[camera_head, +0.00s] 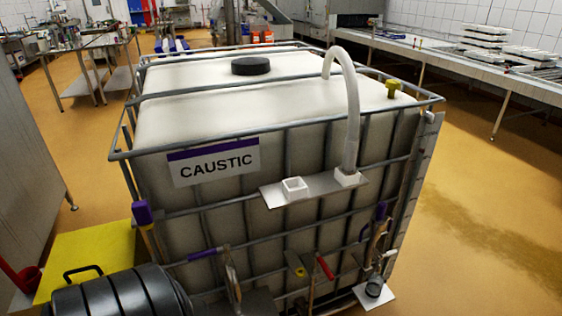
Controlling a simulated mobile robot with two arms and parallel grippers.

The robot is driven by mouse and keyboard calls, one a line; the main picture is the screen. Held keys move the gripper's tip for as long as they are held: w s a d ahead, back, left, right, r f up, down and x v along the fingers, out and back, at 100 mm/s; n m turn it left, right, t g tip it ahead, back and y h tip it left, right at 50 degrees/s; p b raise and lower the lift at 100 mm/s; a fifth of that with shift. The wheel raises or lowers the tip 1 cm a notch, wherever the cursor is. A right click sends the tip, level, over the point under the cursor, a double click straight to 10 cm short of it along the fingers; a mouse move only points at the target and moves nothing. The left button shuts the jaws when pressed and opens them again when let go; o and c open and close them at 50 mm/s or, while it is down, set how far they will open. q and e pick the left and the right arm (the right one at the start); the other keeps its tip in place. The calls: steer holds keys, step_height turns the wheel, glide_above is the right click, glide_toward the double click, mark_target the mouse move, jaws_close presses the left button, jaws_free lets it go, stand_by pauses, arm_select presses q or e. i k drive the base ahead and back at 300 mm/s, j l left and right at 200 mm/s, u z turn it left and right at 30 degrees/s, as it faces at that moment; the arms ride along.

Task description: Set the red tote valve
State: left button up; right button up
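A large white caustic tote (300,115) in a grey wire cage fills the middle of the view, with a white sign (213,164) reading CAUSTIC on its front. A small red lever (325,267) shows low on the tote's front, right of centre. It looks tilted, and the valve body under it is too small and dark to make out. A yellow lever-like part (297,268) is just left of it. Neither of my grippers is in view.
A white hose (350,110) arches over the tote's front edge to a grey shelf (318,188). Purple-handled tools hang on the cage. Open floor (480,220) lies to the right.

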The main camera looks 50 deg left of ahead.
mark_target(317, 256)
steer(key=u, duration=1.1)
steer(key=k, duration=0.2)
steer(key=l+u, duration=0.05)
